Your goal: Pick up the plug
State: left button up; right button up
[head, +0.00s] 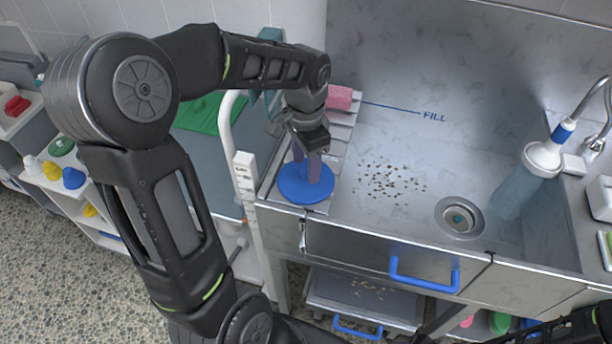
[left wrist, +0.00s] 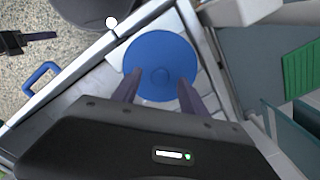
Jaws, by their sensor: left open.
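The plug (head: 299,190) is a blue round disc lying flat on the ribbed ledge at the left end of the steel tub. In the left wrist view the plug (left wrist: 160,48) shows a small round knob at its middle. My left gripper (head: 307,172) is right over the plug, pointing down. Its open fingers (left wrist: 159,82) appear on either side of the knob in the left wrist view, with gaps to it. I cannot tell whether the fingertips touch the disc. A dark part of my right arm (head: 560,332) shows at the lower right; its jaws cannot be made out.
A pink roll (head: 340,97) lies behind the plug on the ledge. A white upright post (head: 245,180) stands close at the left. The tub floor holds scattered brown bits (head: 388,180) and a drain (head: 459,218).

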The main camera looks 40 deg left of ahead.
pick_arm(q)
jog(key=shift+f, duration=0.9)
grip_shut()
dwell(0.4)
